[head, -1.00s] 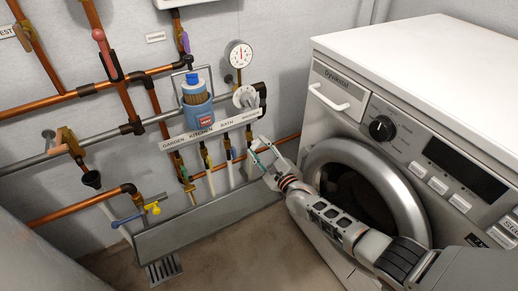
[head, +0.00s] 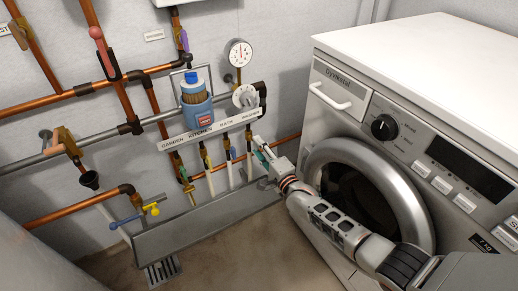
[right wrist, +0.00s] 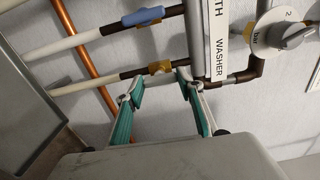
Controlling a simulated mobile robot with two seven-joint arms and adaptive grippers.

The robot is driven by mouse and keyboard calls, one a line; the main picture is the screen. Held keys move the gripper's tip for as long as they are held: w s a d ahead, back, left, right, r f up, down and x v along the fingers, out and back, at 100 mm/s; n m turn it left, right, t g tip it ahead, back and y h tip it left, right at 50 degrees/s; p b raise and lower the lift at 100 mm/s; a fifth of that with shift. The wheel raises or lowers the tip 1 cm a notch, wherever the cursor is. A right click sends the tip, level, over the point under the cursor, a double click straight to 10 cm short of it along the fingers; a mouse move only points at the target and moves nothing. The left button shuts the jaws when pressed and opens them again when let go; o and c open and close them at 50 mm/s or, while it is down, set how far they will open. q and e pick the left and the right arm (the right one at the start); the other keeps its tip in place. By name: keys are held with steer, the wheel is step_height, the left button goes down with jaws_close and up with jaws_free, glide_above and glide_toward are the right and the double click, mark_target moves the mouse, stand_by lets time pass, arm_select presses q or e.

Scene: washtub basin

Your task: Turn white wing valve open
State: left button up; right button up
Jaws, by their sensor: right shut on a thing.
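My right gripper (head: 264,153) reaches in from the right to the pipe under the WASHER end of the white label strip. In the right wrist view its two teal-padded fingers (right wrist: 161,76) straddle the brass valve body (right wrist: 159,69) on the washer pipe, one fingertip on each side. The gripper is shut on the white wing valve there. The wing itself is hard to tell from the pale fingertips and is mostly hidden. My left gripper is not in view.
A blue-handled valve (right wrist: 143,16) sits on the neighbouring pipe. A grey trough (head: 205,222) lies below. The washing machine (head: 400,45) stands close on the right, beside my forearm.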

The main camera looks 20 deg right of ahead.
steer(key=shift+d+f, duration=0.1)
stand_by(0.5)
steer(key=o, duration=1.1)
